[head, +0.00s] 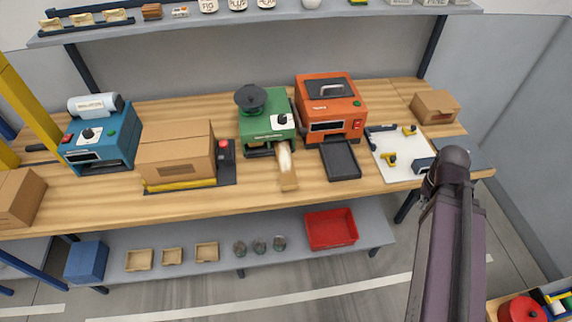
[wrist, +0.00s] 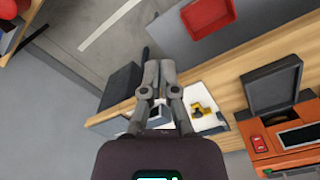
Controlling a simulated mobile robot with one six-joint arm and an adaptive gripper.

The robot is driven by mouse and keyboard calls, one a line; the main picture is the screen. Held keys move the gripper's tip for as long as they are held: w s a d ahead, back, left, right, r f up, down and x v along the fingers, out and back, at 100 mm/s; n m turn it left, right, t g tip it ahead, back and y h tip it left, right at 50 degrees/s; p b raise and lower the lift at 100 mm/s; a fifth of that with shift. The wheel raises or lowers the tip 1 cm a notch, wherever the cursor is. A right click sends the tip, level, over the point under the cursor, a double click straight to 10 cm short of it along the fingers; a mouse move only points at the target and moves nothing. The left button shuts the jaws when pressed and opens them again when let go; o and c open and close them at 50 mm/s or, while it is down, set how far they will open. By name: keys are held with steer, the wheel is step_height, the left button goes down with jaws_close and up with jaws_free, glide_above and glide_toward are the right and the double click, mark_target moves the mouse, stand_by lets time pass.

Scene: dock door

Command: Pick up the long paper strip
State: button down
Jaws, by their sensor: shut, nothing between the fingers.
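What looks like the long paper strip (head: 286,166) is a narrow pale-to-tan piece at the front of the green machine (head: 267,115) on the wooden bench. It reaches toward the bench's front edge in the head view. It does not show in the wrist view. My gripper (wrist: 160,64) is shut and empty in the wrist view, over the bench end near the white mat (wrist: 206,122). In the head view my arm rises at the right, well right of the strip, and the fingers cannot be made out there.
An orange machine (head: 330,105) with a dark tray (head: 340,160) stands between the strip and my arm. The white mat holds yellow tools (head: 389,161). A cardboard box (head: 177,150) and blue machine (head: 100,133) stand left. A red bin (head: 331,229) sits on the lower shelf.

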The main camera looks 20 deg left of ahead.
stand_by(0.4)
steer(key=c, duration=0.7)
jaws_free()
steer(key=shift+o, duration=0.5)
steer(key=shift+d, duration=0.1)
